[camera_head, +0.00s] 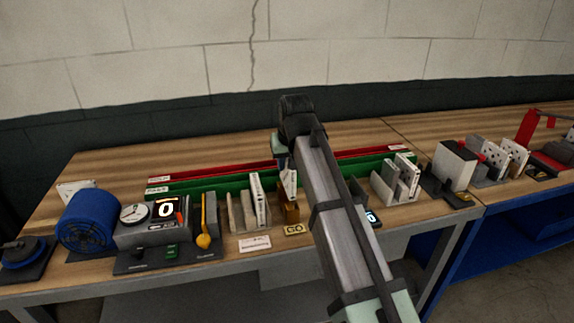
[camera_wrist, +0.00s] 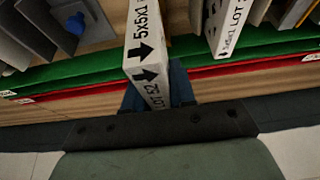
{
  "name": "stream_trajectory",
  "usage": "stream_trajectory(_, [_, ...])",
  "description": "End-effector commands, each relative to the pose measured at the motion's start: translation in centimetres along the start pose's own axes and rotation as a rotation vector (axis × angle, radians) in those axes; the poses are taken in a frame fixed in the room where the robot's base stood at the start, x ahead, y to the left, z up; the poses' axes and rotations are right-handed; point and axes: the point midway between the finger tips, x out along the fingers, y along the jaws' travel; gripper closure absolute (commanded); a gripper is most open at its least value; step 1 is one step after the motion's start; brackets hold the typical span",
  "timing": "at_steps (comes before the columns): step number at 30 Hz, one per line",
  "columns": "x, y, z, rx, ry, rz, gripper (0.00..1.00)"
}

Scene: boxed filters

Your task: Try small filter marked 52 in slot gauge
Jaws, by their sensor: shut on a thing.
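The held filter is a thin white box with black arrows, "5x5x1" and a lot mark that appears to read 52; it fills the middle of the wrist view (camera_wrist: 147,68). My gripper (camera_wrist: 157,94) is shut on its near end with blue fingers. In the head view my gripper (camera_head: 283,162) is above the bench, and the filter (camera_head: 290,182) hangs below it, slightly tilted. The brass slot gauge (camera_head: 290,212) stands just under the filter, behind the GO label (camera_head: 294,229). I cannot tell whether the filter's lower edge touches or enters the slot.
A rack (camera_head: 236,214) with white filters stands close left of the gauge. Another filter rack (camera_head: 384,190) stands to the right. Green (camera_head: 220,183) and red (camera_head: 215,172) trays run behind.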

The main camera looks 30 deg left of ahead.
Motion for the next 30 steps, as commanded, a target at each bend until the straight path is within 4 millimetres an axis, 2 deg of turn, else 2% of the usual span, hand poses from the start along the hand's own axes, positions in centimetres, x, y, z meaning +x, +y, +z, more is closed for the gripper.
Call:
stream_trajectory(13, [-0.8, 0.0, -0.4, 0.0, 0.0, 0.0, 1.0])
stream_trajectory(30, [-4.0, 0.0, -1.7, 0.0, 0.001, 0.0, 1.0])
